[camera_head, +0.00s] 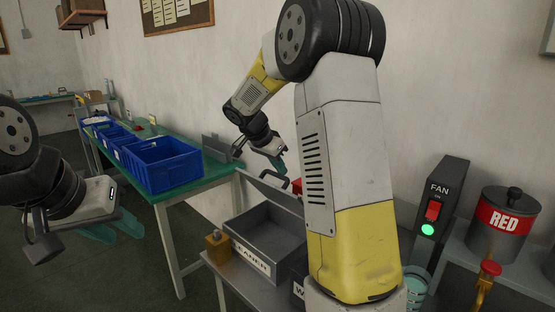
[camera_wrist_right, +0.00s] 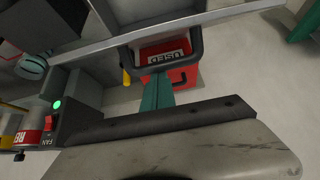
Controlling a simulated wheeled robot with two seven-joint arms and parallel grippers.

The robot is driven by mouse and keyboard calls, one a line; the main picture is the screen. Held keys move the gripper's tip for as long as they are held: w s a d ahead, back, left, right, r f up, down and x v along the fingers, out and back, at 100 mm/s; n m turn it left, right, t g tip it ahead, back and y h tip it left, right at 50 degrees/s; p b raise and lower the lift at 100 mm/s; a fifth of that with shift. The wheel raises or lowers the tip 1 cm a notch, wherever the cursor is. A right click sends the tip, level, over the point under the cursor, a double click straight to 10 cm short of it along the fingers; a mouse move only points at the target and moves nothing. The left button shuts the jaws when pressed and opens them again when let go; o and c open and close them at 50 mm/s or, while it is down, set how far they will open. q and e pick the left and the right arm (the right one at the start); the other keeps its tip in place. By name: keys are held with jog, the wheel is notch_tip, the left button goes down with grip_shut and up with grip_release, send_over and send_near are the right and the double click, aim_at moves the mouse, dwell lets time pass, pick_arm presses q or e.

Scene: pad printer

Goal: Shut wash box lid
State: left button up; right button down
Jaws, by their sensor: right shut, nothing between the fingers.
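The grey metal box (camera_head: 262,238) stands open on the low bench, with a partly hidden label ending in "EANER". Its grey lid (camera_head: 268,192) is raised and tilted; the lid's edge (camera_wrist_right: 205,19) crosses the right wrist view. A dark loop handle (camera_wrist_right: 197,45) is on the lid. My right gripper (camera_head: 277,156) is shut and empty, behind and above the lid. Its teal fingers (camera_wrist_right: 157,90) overlap the handle's near side in the wrist view; I cannot tell if they touch. My left gripper (camera_head: 114,230) is open and empty at the left, away from the box.
A red container marked "USED" (camera_wrist_right: 168,55) lies beyond the handle. Blue bins (camera_head: 165,165) sit on the green table. A fan switch box (camera_head: 440,208) and a RED pot (camera_head: 502,222) stand right. My right arm hides the box's right side.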

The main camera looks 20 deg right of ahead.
jog(key=s+a+f+h, duration=0.1)
jog(key=s+a+f, duration=0.1)
jog(key=f, duration=0.3)
jog(key=s+a+f+t, duration=0.1)
jog(key=s+a+f, duration=0.2)
jog(key=a+f, duration=0.2)
jog(key=s+a+f+h, duration=0.1)
jog(key=s+a+f, duration=0.1)
jog(key=a+f, duration=0.2)
jog(key=shift+s+a+f+h, duration=0.25)
jog(key=shift+f+h, duration=0.05)
jog(key=shift+f, duration=0.35)
jog(key=shift+w+f, duration=0.15)
jog(key=shift+f, duration=0.05)
jog(key=shift+w, duration=0.2)
jog(key=shift+w+r, duration=0.1)
jog(key=shift+r, duration=0.05)
